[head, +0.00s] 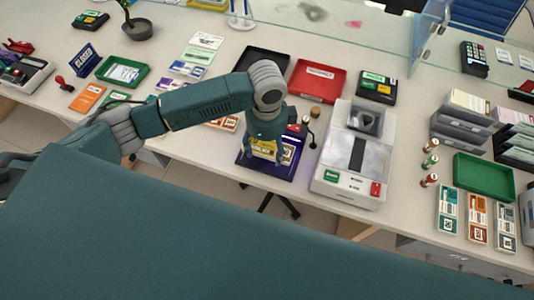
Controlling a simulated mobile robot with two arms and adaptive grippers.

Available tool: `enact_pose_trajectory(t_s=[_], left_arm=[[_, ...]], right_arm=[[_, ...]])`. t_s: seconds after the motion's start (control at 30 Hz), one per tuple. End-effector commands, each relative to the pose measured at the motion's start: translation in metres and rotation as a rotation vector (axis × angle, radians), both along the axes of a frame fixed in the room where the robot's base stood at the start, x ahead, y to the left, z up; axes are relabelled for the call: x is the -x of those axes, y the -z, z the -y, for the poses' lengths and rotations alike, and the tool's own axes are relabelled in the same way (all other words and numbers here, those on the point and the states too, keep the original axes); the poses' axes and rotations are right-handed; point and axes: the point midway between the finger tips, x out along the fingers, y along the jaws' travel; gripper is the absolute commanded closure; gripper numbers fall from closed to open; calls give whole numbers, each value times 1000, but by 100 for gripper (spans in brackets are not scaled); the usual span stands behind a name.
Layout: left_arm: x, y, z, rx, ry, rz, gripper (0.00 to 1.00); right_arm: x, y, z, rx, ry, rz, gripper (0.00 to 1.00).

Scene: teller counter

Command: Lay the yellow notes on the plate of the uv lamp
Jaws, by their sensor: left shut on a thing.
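My left gripper (282,150) points down in front of the counter's middle, largely hidden behind its own wrist. It is shut on the yellow notes (262,148), whose yellow face shows just below the wrist. Under them is the dark purple plate of the uv lamp (282,172), near the counter's front edge. My arm covers much of the lamp. I cannot tell whether the notes touch the plate. My right gripper is not in view.
A grey-white machine (348,178) stands close on the right of the plate. Black (262,62) and red (318,80) trays lie behind. A green tray (484,178) and note bundles are further right. A glass screen (428,38) rises at the back.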

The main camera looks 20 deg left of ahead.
Motion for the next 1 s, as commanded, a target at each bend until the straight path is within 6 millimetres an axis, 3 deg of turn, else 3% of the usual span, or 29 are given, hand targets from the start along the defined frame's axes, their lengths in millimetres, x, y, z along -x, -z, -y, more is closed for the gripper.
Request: enact_pose_trajectory(t_s=[0.17,0.37,0.57,0.77,0.8,1.0], left_arm=[[1,19,0,-1,0,-3,63],[1,44,0,0,0,-1,63],[0,47,0,0,0,1,63],[0,50,0,1,0,0,63],[0,49,0,1,0,1,29],[0,49,0,0,0,0,27]], right_arm=[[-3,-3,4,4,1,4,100],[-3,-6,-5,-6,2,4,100],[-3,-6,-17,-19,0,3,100],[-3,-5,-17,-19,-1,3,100],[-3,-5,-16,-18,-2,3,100],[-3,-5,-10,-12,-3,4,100]])
